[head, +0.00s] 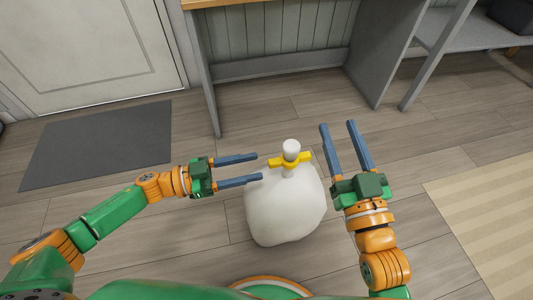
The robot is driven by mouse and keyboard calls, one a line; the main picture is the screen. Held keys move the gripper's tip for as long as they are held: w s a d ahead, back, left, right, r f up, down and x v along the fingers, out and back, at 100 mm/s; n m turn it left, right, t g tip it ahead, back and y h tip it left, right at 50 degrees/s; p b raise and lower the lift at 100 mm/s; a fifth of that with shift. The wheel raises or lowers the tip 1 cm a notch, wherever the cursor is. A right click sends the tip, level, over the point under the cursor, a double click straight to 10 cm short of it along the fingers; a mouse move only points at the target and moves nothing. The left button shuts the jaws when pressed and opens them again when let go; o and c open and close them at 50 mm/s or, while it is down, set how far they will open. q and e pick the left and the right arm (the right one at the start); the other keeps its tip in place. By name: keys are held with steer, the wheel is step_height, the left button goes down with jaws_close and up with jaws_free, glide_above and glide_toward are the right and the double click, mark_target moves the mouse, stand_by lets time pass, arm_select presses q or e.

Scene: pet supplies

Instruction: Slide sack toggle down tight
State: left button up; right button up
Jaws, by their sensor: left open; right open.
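A white sack (285,212) stands on the wooden floor in the middle of the head view. A yellow toggle (289,161) sits around its narrow neck, with a white rounded knob (291,147) above it. A short piece of neck shows between the toggle and the sack body. My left gripper (260,168) is open and empty, its fingers pointing right towards the toggle, just left of it. My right gripper (337,124) is open and empty to the right of the neck, its fingers pointing away from me.
A grey desk (208,75) with a wooden top and side panels stands behind the sack. A dark mat (98,143) lies before a white door (90,50) at left. A beige striped rug (490,215) lies at right. Floor around the sack is clear.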

arm_select(q)
steer(key=x, duration=0.4)
steer(key=shift+s+b, duration=0.1)
steer(key=shift+b, duration=0.25)
steer(key=shift+d, duration=0.25)
jaws_close()
arm_select(e)
step_height(320, 180, up, 6)
steer(key=s+t+y, duration=0.1)
steer(key=s+t, duration=0.1)
steer(key=t, duration=0.1)
steer(key=shift+s+a+f+y, duration=0.15)
steer(key=shift+y, duration=0.25)
